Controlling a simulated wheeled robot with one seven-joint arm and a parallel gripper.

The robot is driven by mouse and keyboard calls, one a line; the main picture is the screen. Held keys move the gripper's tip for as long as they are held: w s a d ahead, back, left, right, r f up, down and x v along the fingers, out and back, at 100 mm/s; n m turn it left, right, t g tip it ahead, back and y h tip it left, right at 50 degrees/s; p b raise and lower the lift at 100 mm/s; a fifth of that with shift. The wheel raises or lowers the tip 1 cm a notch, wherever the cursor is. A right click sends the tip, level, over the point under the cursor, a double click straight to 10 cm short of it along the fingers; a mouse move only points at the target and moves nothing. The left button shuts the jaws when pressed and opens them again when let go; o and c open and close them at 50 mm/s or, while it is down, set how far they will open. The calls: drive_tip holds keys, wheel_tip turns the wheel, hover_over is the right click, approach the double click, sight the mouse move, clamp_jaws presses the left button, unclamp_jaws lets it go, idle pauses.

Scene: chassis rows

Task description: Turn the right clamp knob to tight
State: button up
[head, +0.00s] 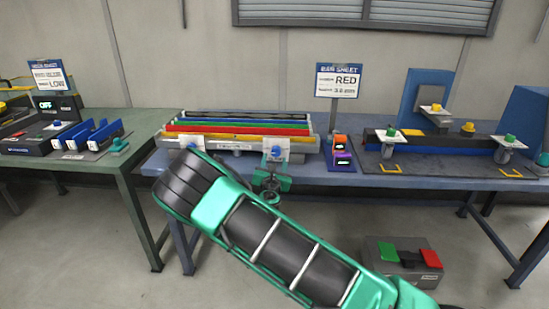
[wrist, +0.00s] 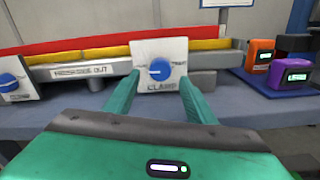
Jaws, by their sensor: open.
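The right clamp knob (wrist: 159,69) is a round blue knob on a white plate marked CLAMP in the wrist view. Small words stand at its upper left and upper right; the right one seems to read TIGHT. A pale mark shows on the knob, but I cannot tell exactly where it points. In the head view the same knob (head: 276,151) sits on the rack's right plate. My gripper (wrist: 160,78) is open, with one green finger on each side of the knob in the picture. I cannot tell whether they touch it. In the head view my arm partly hides the gripper.
A second blue clamp knob (wrist: 7,79) is on the left plate. Coloured bars (head: 240,125) lie in the rack above. Orange (wrist: 260,55) and purple (wrist: 290,73) devices stand close on the right. A grey box (head: 400,258) is on the floor.

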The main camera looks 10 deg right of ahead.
sight(275, 154)
drive_tip(key=shift+x, duration=2.55)
drive_tip(key=c, duration=1)
